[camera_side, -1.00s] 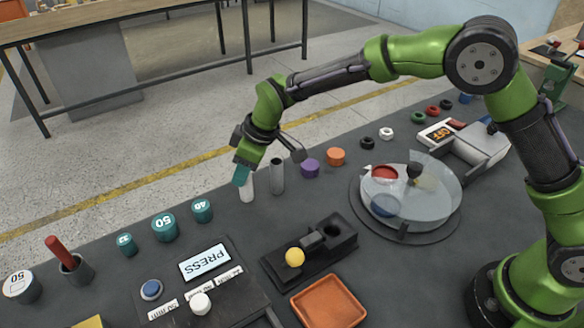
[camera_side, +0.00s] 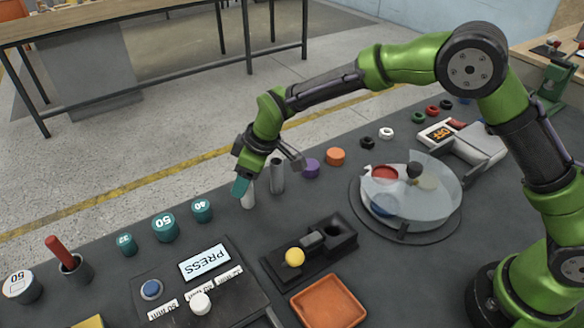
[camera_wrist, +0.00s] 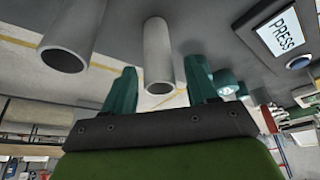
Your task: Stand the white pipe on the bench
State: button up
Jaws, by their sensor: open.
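The white pipe (camera_side: 248,200) stands upright on the dark bench in the side view, its upper part hidden by my gripper. In the wrist view the white pipe (camera_wrist: 158,50) appears between my two teal fingers, its open end towards the camera. My gripper (camera_side: 242,186) is open at the pipe's upper part, tilted, with a gap between fingers and pipe in the wrist view (camera_wrist: 161,88). I cannot tell how deep the pipe sits between the fingers. The bench (camera_side: 225,235) is bare around its foot.
A grey metal tube (camera_side: 277,176) stands close to the right of the pipe, and it looms at left in the wrist view (camera_wrist: 72,35). A purple piece (camera_side: 310,168) lies beyond it. Teal weights (camera_side: 202,210) stand to the left. A black fixture with a yellow ball (camera_side: 295,257) is in front.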

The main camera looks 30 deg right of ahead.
jog(key=s+d+r+m, duration=0.1)
jog(key=s+d+r, duration=0.25)
jog(key=r, duration=0.25)
jog(key=s+d+r+m+t, duration=0.1)
jog(key=s+d+r, duration=0.1)
jog(key=d+r, duration=0.3)
jog(key=s+d+r+m, duration=0.1)
jog(key=s+d+r, duration=0.15)
jog(key=r, duration=0.45)
jog(key=s+d+m+t, duration=0.1)
jog(key=s+d+m, duration=0.4)
jog(key=s, duration=0.4)
jog(key=s+d+m+t+h, duration=0.1)
jog(key=s+d+m, duration=0.4)
jog(key=s, duration=0.5)
jog(key=d+t, duration=0.1)
jog(key=d, duration=0.1)
jog(key=shift+s+d+r, duration=0.25)
jog(key=shift+d, duration=0.15)
